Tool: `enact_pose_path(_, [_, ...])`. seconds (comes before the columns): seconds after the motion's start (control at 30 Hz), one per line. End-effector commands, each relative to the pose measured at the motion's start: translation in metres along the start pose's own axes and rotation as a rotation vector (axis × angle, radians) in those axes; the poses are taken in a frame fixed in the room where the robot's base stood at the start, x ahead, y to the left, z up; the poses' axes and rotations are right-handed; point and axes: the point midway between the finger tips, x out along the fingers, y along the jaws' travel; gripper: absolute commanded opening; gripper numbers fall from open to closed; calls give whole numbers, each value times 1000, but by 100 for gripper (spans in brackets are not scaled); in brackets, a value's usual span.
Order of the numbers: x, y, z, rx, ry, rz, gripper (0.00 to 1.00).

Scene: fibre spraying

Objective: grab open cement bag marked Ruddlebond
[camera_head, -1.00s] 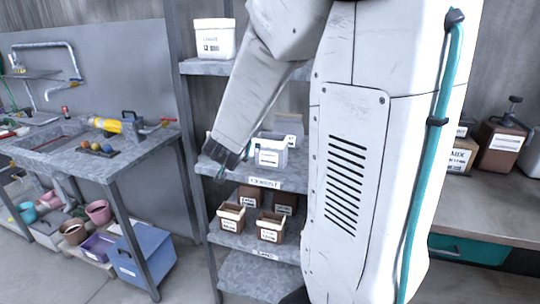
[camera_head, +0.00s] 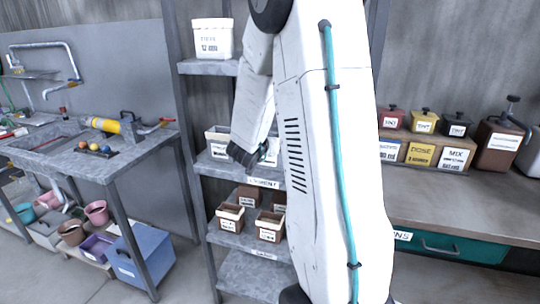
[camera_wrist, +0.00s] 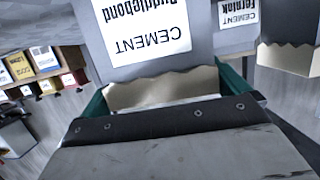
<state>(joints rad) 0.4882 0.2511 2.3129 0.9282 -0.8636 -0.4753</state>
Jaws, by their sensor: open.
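The open cement bag marked Ruddlebond (camera_wrist: 196,62) is grey with a white label and a torn, jagged pale top edge. It appears upside down at the top middle of the wrist view. My gripper (camera_wrist: 163,93) is open, with its green fingers to either side of the bag's torn top; I cannot tell whether they touch it. In the head view, my gripper (camera_head: 241,155) is at the shelf marked cement, where my arm hides part of the bags. The label there is too small to read.
A bag marked Fernlok (camera_wrist: 236,14) stands beside it, and another torn-top bag (camera_wrist: 285,62) is at the right. A white tub (camera_head: 213,38) stands on the shelf above. Brown boxes (camera_head: 230,217) fill the shelf below. A workbench (camera_head: 455,215) is at the right.

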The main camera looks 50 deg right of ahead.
Motion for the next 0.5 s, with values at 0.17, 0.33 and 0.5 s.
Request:
enact_pose_path(0.17, [24, 0, 0, 1, 0, 1, 100])
enact_pose_path(0.33, [28, -1, 0, 0, 0, -1, 100])
enact_pose_path(0.5, [28, -1, -1, 0, 0, -1, 89])
